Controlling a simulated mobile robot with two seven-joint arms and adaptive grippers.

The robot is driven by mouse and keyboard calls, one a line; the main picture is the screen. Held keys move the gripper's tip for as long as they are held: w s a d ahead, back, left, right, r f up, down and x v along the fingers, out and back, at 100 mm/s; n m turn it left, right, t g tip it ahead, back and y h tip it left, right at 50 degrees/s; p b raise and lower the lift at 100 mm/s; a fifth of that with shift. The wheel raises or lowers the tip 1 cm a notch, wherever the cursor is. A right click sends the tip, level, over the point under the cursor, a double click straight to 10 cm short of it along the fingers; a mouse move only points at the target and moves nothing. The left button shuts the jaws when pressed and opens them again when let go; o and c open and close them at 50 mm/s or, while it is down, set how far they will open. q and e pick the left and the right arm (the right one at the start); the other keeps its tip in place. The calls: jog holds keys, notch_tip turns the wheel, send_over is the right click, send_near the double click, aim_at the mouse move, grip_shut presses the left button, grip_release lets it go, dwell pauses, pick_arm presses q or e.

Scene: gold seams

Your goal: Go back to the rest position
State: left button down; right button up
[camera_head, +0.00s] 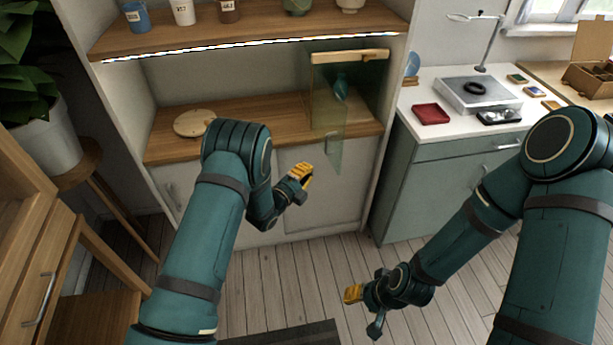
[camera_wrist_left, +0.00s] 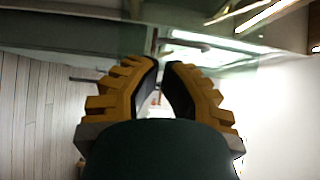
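My left gripper (camera_head: 304,178) is in front of the low white cupboard doors, below the wooden counter and left of the hanging glass panel. In the left wrist view its yellow ridged fingers (camera_wrist_left: 161,66) stand slightly apart, with a narrow empty gap between their dark pads. My right gripper (camera_head: 354,293) hangs low over the floor, in front of the grey-green cabinet and to its left. Its yellow fingertip shows, but the angle hides whether its fingers are apart. I see nothing held in it.
A glass case (camera_head: 365,85) holds a teal vase (camera_head: 341,87); its glass door (camera_head: 335,150) juts past the counter edge. A round wooden board (camera_head: 194,123) lies left. A red tray (camera_head: 431,114) is on the white worktop. A plant stand (camera_head: 85,165) is far left.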

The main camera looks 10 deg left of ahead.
pick_arm(q)
jog(key=shift+s+a, duration=0.1)
jog(key=shift+a, duration=0.05)
jog(key=s+a+f+n+g+y, duration=0.55)
jog(key=s+f+n, duration=0.35)
jog(key=n, duration=0.5)
jog(key=s+d+n+g, duration=0.3)
jog(key=s+n+g, duration=0.5)
jog(key=s, duration=1.6)
jog(key=n, duration=0.3)
jog(key=shift+s+r+n, duration=0.2)
jog(key=shift+r+n, duration=0.2)
